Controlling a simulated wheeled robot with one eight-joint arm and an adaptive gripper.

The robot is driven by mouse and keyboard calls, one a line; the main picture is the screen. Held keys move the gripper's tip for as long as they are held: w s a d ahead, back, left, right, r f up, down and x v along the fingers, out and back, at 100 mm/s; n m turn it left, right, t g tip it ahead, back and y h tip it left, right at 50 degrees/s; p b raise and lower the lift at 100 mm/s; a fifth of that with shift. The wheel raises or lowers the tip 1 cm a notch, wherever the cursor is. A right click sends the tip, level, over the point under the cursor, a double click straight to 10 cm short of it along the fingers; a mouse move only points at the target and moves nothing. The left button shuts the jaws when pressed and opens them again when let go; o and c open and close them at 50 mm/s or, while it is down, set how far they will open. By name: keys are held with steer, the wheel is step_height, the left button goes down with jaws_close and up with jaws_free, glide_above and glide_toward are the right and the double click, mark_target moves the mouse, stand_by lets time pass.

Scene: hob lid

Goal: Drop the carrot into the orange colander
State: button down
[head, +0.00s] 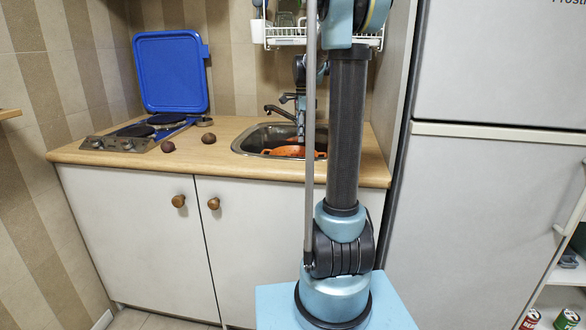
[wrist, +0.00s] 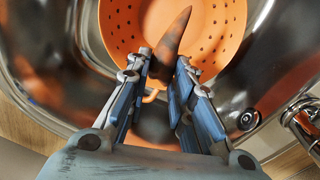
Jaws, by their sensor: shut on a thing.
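The orange colander (wrist: 122,28) sits in the steel sink; its holed bowl fills the top of the wrist view. In the head view the colander (head: 284,152) shows low in the sink, partly behind my arm. My gripper (wrist: 165,64) is shut on the carrot (wrist: 174,36). The carrot's pointed end sticks out past the fingertips and appears over the colander's bowl. The carrot's other end is hidden in shadow between the fingers. I cannot tell the exact height of the carrot above the bowl.
The tap (head: 279,112) stands behind the sink (head: 243,141). The hob (head: 112,143) with its raised blue lid (head: 171,72) is at the left. Two dark round items (head: 208,138) lie on the wooden counter. A dish rack (head: 283,35) hangs above the sink.

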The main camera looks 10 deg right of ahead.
steer(key=shift+a+f, duration=0.15)
steer(key=shift+f, duration=2.1)
steer(key=c, duration=1.3)
jaws_free()
steer(key=shift+r, duration=0.1)
steer(key=shift+w+r, duration=0.2)
steer(key=shift+r, duration=1.6)
steer(key=shift+w+r, duration=0.2)
steer(key=shift+r, duration=1.6)
